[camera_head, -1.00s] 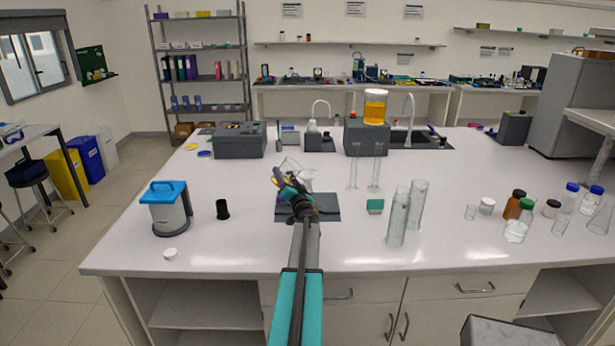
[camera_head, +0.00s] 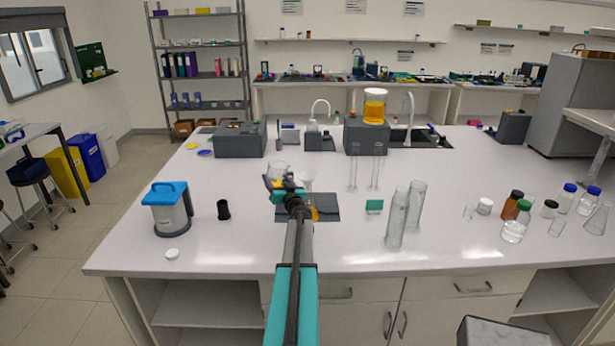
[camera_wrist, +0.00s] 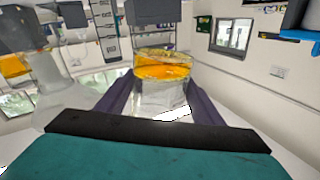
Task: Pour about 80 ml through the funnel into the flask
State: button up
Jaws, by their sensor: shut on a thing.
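My gripper (camera_head: 280,182) is shut on a clear beaker (camera_head: 277,167), above the dark base plate in the head view. In the wrist view the beaker (camera_wrist: 162,92) sits between my two purple fingers (camera_wrist: 158,95), with orange liquid visible in it; it looks close to upright. The clear funnel (camera_head: 308,176) is just right of the beaker in the head view. A blurred clear funnel-like shape (camera_wrist: 48,88) is at the left of the wrist view. The flask is mostly hidden behind my arm; a bit of orange (camera_head: 314,214) shows low beside the arm, probably liquid in it.
Two tall clear cylinders (camera_head: 396,222) and a small teal block (camera_head: 374,207) stand right of the dark plate (camera_head: 328,202). A black cup (camera_head: 223,210) and a blue-lidded container (camera_head: 170,212) stand left. An orange-filled jar (camera_head: 375,106) sits on a grey box behind.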

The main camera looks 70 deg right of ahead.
jog(key=shift+w+a+f+n+y, duration=0.1)
jog(key=shift+w+a+n+y, duration=0.1)
jog(key=shift+w+n, duration=0.3)
jog(key=shift+w+a+f+n+y, duration=0.1)
jog(key=shift+w+a+n, duration=0.05)
jog(key=shift+n, duration=0.55)
dwell(1.1)
jog(key=shift+w, duration=0.1)
